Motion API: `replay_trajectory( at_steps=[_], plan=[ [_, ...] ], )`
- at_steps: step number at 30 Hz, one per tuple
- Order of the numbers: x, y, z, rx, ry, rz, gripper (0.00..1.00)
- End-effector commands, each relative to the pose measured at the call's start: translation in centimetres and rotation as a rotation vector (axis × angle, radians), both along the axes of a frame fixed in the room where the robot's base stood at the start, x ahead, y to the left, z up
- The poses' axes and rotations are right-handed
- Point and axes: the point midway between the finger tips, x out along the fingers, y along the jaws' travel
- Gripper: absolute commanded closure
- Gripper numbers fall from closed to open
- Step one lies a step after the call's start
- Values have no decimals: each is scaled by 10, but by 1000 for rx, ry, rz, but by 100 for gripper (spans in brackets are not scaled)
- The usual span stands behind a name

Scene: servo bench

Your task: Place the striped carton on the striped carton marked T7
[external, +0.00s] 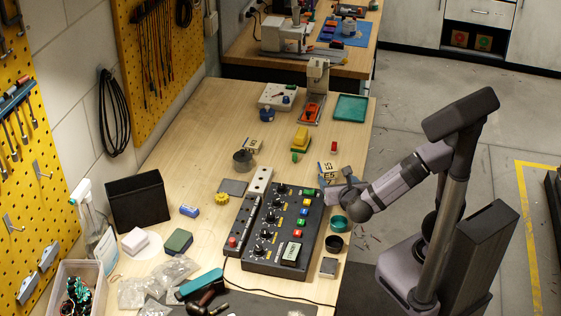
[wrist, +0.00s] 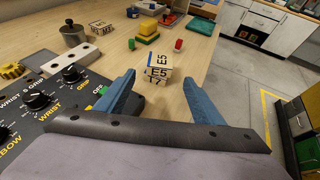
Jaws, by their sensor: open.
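A tan carton marked E5 (wrist: 158,59) appears to rest squarely on a second carton marked T7 (wrist: 154,80) in the wrist view. Dark stripes show faintly on their faces. In the external view the stack (external: 326,169) stands near the bench's right edge, partly behind my gripper (external: 337,188). My gripper (wrist: 158,82) is open and empty, its blue fingers either side of the line to the stack. The stack seems to lie beyond the fingertips, apart from them. Most of the T7 carton is hidden low down.
Another marked carton (external: 252,145) stands farther left, near a grey metal pot (external: 242,160). A black control box (external: 284,229) is close to the left of my gripper. A yellow block (external: 300,137) and a small red block (external: 334,146) lie beyond the stack.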

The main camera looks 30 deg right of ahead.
Motion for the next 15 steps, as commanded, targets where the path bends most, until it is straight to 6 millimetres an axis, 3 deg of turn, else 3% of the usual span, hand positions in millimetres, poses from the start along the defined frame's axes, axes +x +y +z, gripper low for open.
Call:
replay_trajectory(
  at_steps=[6, 15],
  plan=[
    [-16, 7, 8, 1, 0, 2, 38],
    [-19, 8, 9, 0, 0, 0, 38]
  ],
)
